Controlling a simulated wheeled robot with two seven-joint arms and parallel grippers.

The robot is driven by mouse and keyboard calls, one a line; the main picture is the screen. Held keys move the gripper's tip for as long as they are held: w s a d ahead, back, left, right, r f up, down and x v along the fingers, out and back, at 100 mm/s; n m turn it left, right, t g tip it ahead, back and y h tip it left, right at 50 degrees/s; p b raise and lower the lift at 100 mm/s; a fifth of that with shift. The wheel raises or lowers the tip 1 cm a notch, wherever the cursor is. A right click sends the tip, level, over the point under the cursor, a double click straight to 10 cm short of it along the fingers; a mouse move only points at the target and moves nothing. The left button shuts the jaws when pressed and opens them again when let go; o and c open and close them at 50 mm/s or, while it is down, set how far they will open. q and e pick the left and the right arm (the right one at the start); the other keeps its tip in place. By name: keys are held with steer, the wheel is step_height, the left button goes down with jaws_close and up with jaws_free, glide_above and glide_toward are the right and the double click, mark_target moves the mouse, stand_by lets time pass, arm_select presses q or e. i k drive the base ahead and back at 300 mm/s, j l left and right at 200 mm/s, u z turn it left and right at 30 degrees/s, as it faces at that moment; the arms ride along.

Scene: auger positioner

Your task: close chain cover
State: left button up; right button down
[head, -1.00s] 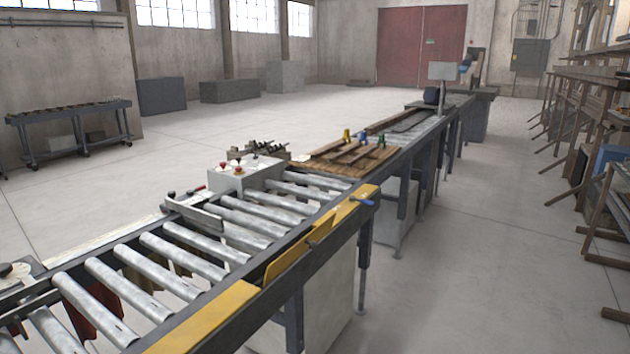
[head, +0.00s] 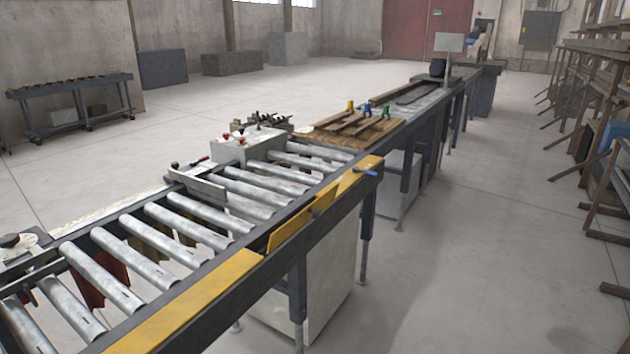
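The yellow chain cover runs along the right rail of the roller conveyor (head: 77,235). Its flap (head: 296,222) stands tilted outward from the rail, between a flat yellow near section (head: 190,303) and a flat yellow far section (head: 360,172). The gap behind the flap is mostly hidden by the flap itself. Neither of my grippers shows in the head view.
A white box with red knobs (head: 247,145) stands on the conveyor's left side. Wooden boards with clamps (head: 350,128) lie beyond the rollers. Wooden racks (head: 600,130) line the right wall. The floor (head: 470,255) right of the conveyor is open.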

mark_target(312, 211)
steer(key=i+j, duration=0.1)
steer(key=i, duration=1.15)
steer(key=l+z, duration=0.05)
